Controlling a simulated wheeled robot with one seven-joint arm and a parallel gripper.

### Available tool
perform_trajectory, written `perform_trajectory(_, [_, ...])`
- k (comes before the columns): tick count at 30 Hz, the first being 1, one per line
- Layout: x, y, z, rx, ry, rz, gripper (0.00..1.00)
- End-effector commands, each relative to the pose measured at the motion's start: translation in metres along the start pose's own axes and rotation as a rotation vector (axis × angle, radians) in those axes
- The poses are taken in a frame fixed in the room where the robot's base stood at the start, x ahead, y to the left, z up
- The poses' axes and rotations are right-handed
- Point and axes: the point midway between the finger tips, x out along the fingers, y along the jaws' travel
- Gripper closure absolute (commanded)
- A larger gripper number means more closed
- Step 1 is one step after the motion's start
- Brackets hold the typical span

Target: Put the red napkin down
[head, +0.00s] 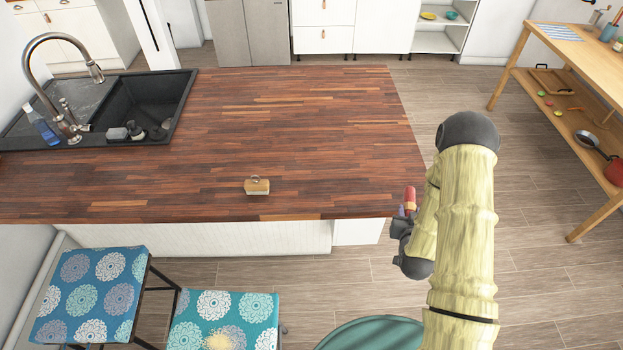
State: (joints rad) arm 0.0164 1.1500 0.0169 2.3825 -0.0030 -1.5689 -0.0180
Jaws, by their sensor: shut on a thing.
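The red napkin (410,196) shows as a small red piece at the tip of my gripper (404,213), near the right front corner of the wooden countertop (290,115). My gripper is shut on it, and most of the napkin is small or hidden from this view. In the picture the napkin overlaps the counter's right edge; I cannot tell whether it touches the top. A small purple patch shows just below the red.
A small tan block-like item (257,186) sits near the counter's front edge. A black sink (130,108) is at the left. Patterned stools (92,295) and a green round surface (372,334) stand in front. A wooden table (575,55) is at the right. Most of the countertop is clear.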

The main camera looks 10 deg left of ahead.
Motion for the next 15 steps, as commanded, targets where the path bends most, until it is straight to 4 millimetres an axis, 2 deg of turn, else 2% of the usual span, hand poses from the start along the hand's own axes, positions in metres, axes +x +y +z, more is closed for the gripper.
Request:
perform_trajectory(10, [0.002, -0.002, 0.0, -0.001, 0.001, -0.004, 0.89])
perform_trajectory(13, [0.011, -0.013, 0.002, -0.009, 0.004, -0.025, 0.89])
perform_trajectory(15, [0.024, -0.028, 0.003, -0.022, 0.006, -0.057, 0.89])
